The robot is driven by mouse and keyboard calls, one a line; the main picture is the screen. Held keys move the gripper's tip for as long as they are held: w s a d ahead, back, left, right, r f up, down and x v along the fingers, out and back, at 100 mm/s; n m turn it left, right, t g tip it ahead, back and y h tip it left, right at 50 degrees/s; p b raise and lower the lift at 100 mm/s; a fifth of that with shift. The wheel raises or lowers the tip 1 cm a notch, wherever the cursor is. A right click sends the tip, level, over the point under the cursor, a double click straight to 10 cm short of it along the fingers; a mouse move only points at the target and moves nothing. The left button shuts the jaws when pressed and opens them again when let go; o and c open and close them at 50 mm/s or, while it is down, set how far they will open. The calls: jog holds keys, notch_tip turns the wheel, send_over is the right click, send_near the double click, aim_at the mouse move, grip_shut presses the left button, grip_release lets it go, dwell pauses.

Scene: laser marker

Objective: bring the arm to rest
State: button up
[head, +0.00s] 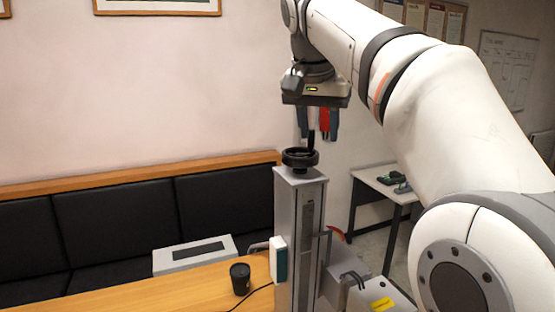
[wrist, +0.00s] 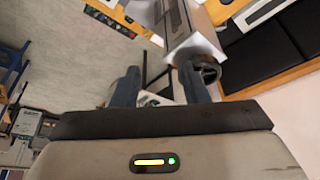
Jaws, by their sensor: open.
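My gripper (head: 317,137) hangs pointing down above the laser marker's column (head: 297,230) in the head view. Its fingers are apart, and nothing shows held between them. A black handwheel (head: 300,158) sits on top of the column, just below the fingertips; a thin dark upright part stands above its rim near the fingers. The wrist view shows my open gripper (wrist: 158,80) with the handwheel (wrist: 210,72) beside and partly behind the right finger. I cannot tell whether the fingers touch the handwheel.
A wooden table (head: 190,285) bears a black cup (head: 240,279). A grey-white box (head: 195,255) stands near a black padded bench (head: 115,222). A small side table (head: 385,188) with dark items stands behind the column. Open floor (wrist: 85,55) shows at left in the wrist view.

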jog(key=s+d+f+n+b, duration=0.1)
jog(key=s+d+f, duration=0.1)
jog(key=f, duration=0.5)
jog(key=s+d+f+n+b, duration=0.1)
jog(key=s+d+f+b, duration=0.1)
jog(key=f, duration=0.5)
jog(key=shift+s+y, duration=0.3)
jog(key=shift+s, duration=0.45)
jog(key=s+d+f+b, duration=0.1)
jog(key=s+f, duration=0.4)
jog(key=f, duration=0.3)
jog(key=s+d+f+n+b, duration=0.1)
jog(key=s+f, duration=0.4)
jog(key=f, duration=0.3)
jog(key=s+d+f+n+y+b, duration=0.1)
jog(key=s+f+b, duration=0.1)
jog(key=s+f, duration=0.3)
jog(key=shift+d+f, duration=0.15)
jog(key=shift+f, duration=0.85)
jog(key=shift+d+f, duration=0.1)
jog(key=shift+f, duration=0.9)
jog(key=shift+c, duration=0.4)
jog(key=shift+f+g, duration=0.1)
jog(key=shift+g, duration=0.2)
jog(key=shift+s, duration=0.1)
